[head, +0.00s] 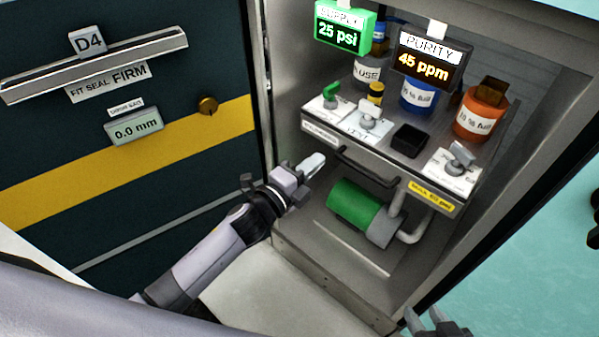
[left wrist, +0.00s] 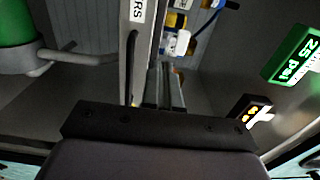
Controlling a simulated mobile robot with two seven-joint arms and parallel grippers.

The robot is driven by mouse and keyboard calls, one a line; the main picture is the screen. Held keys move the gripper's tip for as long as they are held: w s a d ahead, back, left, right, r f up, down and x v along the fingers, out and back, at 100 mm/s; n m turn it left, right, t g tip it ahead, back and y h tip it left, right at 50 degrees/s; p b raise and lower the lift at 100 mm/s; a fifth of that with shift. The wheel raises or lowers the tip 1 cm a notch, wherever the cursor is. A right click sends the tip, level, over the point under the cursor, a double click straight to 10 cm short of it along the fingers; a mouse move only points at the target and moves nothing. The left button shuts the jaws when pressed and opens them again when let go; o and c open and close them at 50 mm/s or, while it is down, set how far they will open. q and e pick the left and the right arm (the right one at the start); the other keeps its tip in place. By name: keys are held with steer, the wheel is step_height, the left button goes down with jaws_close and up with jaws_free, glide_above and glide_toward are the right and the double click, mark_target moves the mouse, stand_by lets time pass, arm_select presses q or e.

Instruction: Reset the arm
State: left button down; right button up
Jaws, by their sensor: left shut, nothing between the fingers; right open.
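My left arm reaches in from the lower left in the head view. Its gripper (head: 312,164) is shut and empty, in front of the cabinet shelf, near the left end of the dark bar handle (head: 368,168). In the left wrist view the closed fingers (left wrist: 166,85) point at the shelf edge, with nothing between them. I cannot tell whether they touch the shelf. My right gripper (head: 437,322) shows only in part at the bottom edge of the head view, open and away from the cabinet.
The shelf (head: 330,137) carries valve knobs, an empty black holder (head: 409,140) and bottles, including an orange one (head: 481,112). Displays (head: 338,35) hang above. A green cylinder (head: 356,205) with pipes lies below. The dark D4 door (head: 60,130) stands at left.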

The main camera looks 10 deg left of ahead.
arm_select(q)
steer(key=shift+v, duration=2.05)
steer(key=s+a+f+n+g+y, duration=0.3)
steer(key=s+a+f+n, duration=0.2)
steer(key=s+n, duration=0.55)
steer(key=s+a+f+n+g+y, duration=0.25)
steer(key=s+a+f+n, duration=0.25)
steer(key=s+n, duration=0.5)
step_height(320, 180, up, 12)
steer(key=a+n+y+p, duration=0.1)
steer(key=p, duration=1.4)
steer(key=shift+s+a+f, duration=0.2)
steer(key=shift+s+a, duration=0.1)
steer(key=shift+s, duration=0.05)
